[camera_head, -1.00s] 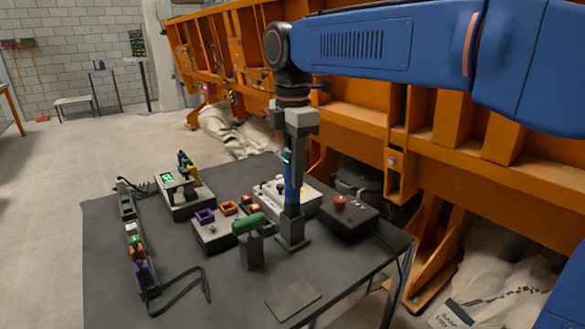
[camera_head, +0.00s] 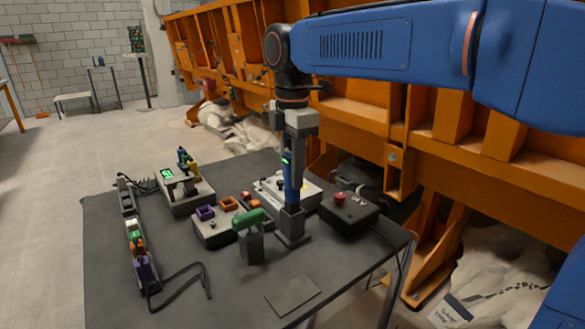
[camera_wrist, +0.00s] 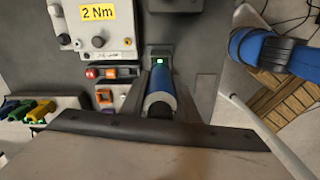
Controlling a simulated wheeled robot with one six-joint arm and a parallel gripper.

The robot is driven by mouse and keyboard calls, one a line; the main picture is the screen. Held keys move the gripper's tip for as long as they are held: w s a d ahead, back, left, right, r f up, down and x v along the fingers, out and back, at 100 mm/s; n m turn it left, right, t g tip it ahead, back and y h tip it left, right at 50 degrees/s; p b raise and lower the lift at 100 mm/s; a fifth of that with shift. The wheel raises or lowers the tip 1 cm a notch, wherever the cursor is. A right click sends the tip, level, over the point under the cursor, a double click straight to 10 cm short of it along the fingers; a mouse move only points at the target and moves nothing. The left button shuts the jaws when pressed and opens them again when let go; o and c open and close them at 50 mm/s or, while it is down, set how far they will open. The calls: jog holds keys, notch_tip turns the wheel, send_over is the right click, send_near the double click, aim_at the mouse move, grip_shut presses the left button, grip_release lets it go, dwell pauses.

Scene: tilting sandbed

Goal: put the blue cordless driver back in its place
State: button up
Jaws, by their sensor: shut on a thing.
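The blue cordless driver (camera_head: 289,186) stands upright in my gripper (camera_head: 295,150), over the table's middle right. My gripper is shut around its upper part, pointing down. The driver's lower end meets a dark grey square holder (camera_head: 291,226); I cannot tell how deep it sits. In the wrist view the blue driver (camera_wrist: 162,84) lies between the fingers of my gripper (camera_wrist: 160,92), with a small green light by its far end. The holder's inside is hidden.
A green-handled tool (camera_head: 250,219) stands close at the left of the holder. A red-button box (camera_head: 347,214) is close at the right, and a white control box (camera_head: 300,190) behind. A charger with green display (camera_head: 180,190) stands farther left. The table front (camera_head: 235,280) is mostly clear.

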jog(key=shift+f, duration=1.15)
jog(key=o, duration=1.7)
jog(key=shift+r, duration=4)
jog(key=shift+d, duration=0.1)
jog(key=s+d+f+m+t, duration=0.1)
jog(key=s+d+f+m, duration=0.3)
jog(key=d+m, duration=0.3)
jog(key=s+d+f+m+t, duration=0.1)
jog(key=s+d+f+m, duration=0.35)
jog(key=d, duration=0.55)
jog(key=s+d+f+m+t, duration=0.1)
jog(key=s+d+f+m, duration=0.2)
jog(key=s+f, duration=0.1)
jog(key=s+d+f+m+t, duration=0.1)
jog(key=s+d+f+m, duration=0.2)
jog(key=f, duration=0.3)
jog(key=s+d+f+m, duration=0.3)
jog(key=s+f+m, duration=0.1)
jog(key=s+m, duration=0.1)
jog(key=shift+s+d+f+m+t, duration=0.1)
jog(key=shift+d+f+m+t, duration=0.15)
jog(key=shift+d+f+t, duration=0.15)
